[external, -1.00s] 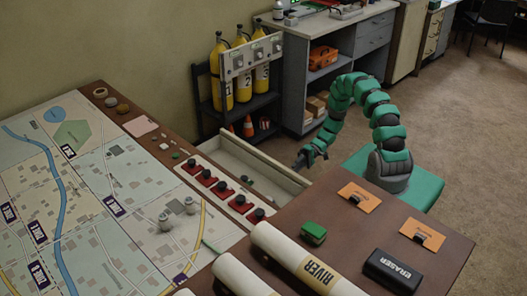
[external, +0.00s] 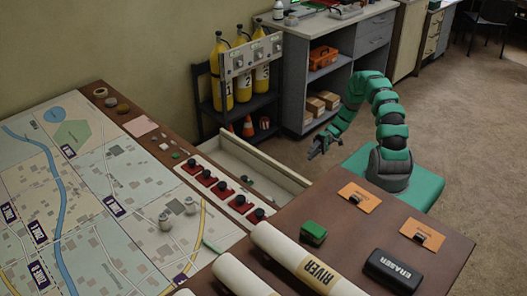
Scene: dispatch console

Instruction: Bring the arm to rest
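My green segmented arm (external: 390,128) rises from its grey and green base, arches over and hangs down to the left. My gripper (external: 318,150) is at its lower end, in the air near the right end of the open drawer (external: 250,160). It is dark and small in this view, so I cannot tell whether its fingers are open or shut. I see nothing clearly held in it.
The map table (external: 110,190) fills the left, with red switch blocks (external: 222,187) along its edge. The brown desk top (external: 440,250) holds a green box (external: 313,233), an eraser (external: 394,270) and rolled maps (external: 300,258). Yellow cylinders (external: 241,75) stand behind.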

